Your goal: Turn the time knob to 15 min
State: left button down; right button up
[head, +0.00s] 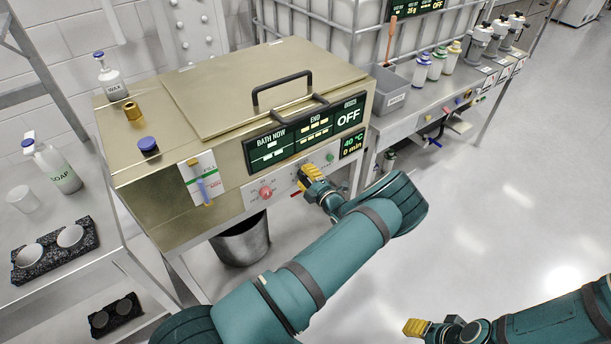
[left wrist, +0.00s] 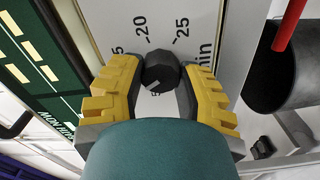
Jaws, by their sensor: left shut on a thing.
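The time knob (left wrist: 162,72) is a small black faceted knob on the pale front panel, with the marks 20 and 25 and part of "min" printed around it. A small light mark shows on its face; I cannot tell which value it points to. My left gripper (left wrist: 163,80) is shut on the knob, a yellow finger on each side. In the head view the left gripper (head: 309,178) is at the front of the brass-coloured bath (head: 215,215) and hides the knob. My right gripper (head: 415,327) is low at the right, away from the bath.
The bath's display (head: 348,117) reads OFF, and a smaller one (head: 352,145) reads 40 °C and 0 min. A red knob (head: 265,192) and a green button (head: 330,157) flank my left gripper. A bucket (head: 240,245) stands below. The floor at right is clear.

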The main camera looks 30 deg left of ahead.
pick_arm(q)
jog(key=m, duration=0.5)
jog(key=shift+s, duration=0.1)
jog(key=m, duration=0.5)
jog(key=shift+r+m, duration=0.15)
jog(key=shift+m, duration=0.25)
jog(key=c, duration=0.6)
grip_release()
jog(key=shift+a, duration=0.1)
jog(key=shift+o, duration=0.2)
